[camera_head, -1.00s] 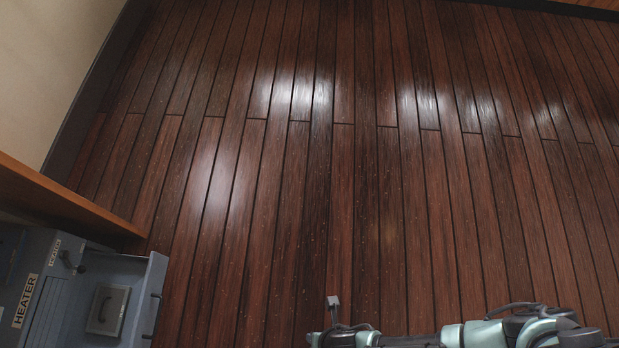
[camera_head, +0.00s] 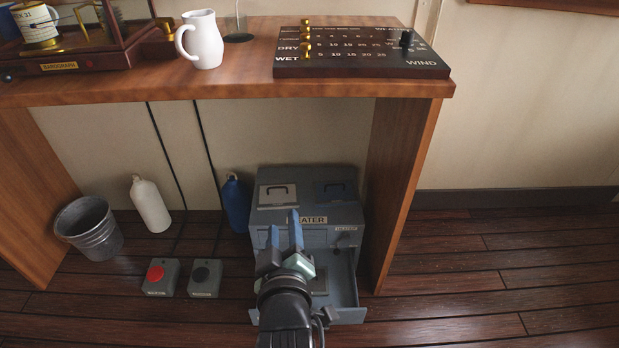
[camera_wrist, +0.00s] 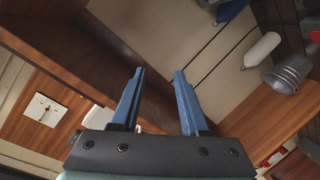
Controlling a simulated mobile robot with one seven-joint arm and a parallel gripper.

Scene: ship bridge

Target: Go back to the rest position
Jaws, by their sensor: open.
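My gripper (camera_head: 284,232) is in front of the grey heater box (camera_head: 310,182) under the wooden desk in the head view. Its two blue fingers stand apart with nothing between them. The fingers also show in the wrist view (camera_wrist: 158,85), open and empty, with the desk's wood behind them. The heater's lower drawer (camera_head: 346,290) is pulled out, and my wrist hides part of it.
On the desk (camera_head: 225,82) stand a white jug (camera_head: 203,42), a barograph case (camera_head: 85,60) and a black weather board (camera_head: 360,55). Below are a metal bucket (camera_head: 90,228), a white bottle (camera_head: 150,205), a blue bottle (camera_head: 236,204) and two button boxes (camera_head: 160,278). Floor at right is clear.

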